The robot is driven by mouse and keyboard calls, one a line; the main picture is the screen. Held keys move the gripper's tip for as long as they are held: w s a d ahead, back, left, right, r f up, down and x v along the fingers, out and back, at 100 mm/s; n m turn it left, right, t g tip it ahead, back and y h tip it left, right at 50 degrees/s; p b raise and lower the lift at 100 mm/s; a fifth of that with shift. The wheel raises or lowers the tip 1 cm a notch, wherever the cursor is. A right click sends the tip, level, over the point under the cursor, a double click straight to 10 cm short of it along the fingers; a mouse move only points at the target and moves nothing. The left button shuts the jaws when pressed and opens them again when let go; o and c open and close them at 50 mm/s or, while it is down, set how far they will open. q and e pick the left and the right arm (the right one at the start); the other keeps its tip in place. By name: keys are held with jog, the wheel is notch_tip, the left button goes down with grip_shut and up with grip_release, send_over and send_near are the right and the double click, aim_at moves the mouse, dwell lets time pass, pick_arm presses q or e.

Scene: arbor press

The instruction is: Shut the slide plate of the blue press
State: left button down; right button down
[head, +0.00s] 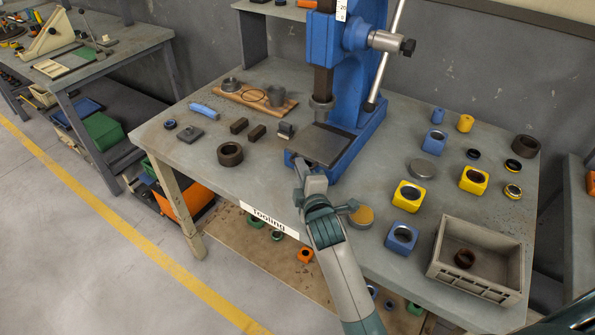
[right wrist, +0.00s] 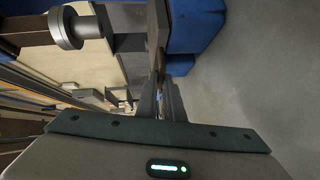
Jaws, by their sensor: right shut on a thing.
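The blue press (head: 347,70) stands at the back middle of the workbench, its base reaching toward me. The slide plate (head: 322,144) is a flat dark grey plate lying on the base, below the press's ram (head: 321,95). My right gripper (head: 300,168) is at the plate's near left side, shut on the slide plate; the exact grip is small and partly hidden. In the right wrist view the fingers (right wrist: 165,103) meet the plate (right wrist: 157,35), seen edge-on, with the ram (right wrist: 72,28) at upper left. My left gripper is not in view.
Yellow and blue blocks with rings stand on the right of the bench (head: 375,237), near a grey crate (head: 437,255). A dark ring (head: 230,154), small blocks and a wooden board (head: 283,108) lie to the left. A tan-topped disc (head: 362,216) sits close beside my right arm.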

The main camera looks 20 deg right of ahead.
jog(key=shift+d+r, duration=0.1)
jog(key=c, duration=1.9)
grip_release()
jog(key=shift+w, duration=0.1)
jog(key=shift+w+d, duration=0.1)
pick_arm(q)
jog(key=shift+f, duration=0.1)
pick_arm(e)
jog(key=shift+s, duration=0.2)
